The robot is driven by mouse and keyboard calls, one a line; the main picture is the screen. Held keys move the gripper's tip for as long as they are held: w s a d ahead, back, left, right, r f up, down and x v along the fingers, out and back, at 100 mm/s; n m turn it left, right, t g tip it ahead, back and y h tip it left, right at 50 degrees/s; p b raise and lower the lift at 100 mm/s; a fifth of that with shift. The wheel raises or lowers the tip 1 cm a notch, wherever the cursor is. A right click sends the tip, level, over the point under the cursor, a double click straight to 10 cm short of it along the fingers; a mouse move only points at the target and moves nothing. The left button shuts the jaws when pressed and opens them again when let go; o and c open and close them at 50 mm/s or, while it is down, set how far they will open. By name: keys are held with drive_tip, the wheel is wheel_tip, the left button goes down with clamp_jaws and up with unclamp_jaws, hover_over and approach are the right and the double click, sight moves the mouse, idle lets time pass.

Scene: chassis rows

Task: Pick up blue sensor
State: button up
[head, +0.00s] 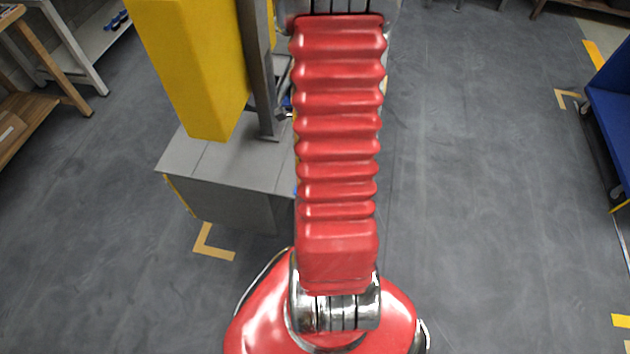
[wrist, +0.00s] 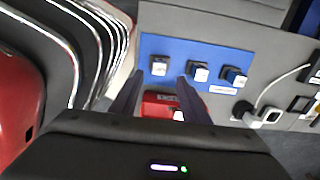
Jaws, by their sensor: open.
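In the wrist view a blue panel (wrist: 212,52) carries several small block-shaped devices with pale faces. The left device (wrist: 159,66) looks mostly white and grey, the middle device (wrist: 198,71) has a dark side, and the right device (wrist: 235,75) looks dark blue. I cannot tell for certain which one is the blue sensor. My gripper (wrist: 155,82) is open, with its two dark fingers apart and nothing gripped. Its fingertips point toward the panel, below and around the left device. A red object (wrist: 160,103) shows between the fingers. In the head view my arm hides the gripper.
A grey bench (head: 225,165) with a yellow column (head: 195,65) stands left of my arm. A white cable and pale connectors (wrist: 268,115) are right of the panel. A blue cart (head: 610,105) is at far right. The floor (head: 480,190) right of my arm is clear.

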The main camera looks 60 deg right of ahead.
drive_tip(key=shift+f, duration=1.6)
drive_tip(key=shift+s+a+f, duration=0.1)
drive_tip(key=shift+a+f, duration=0.05)
drive_tip(key=shift+f, duration=2.45)
drive_tip(key=shift+c, duration=0.2)
clamp_jaws()
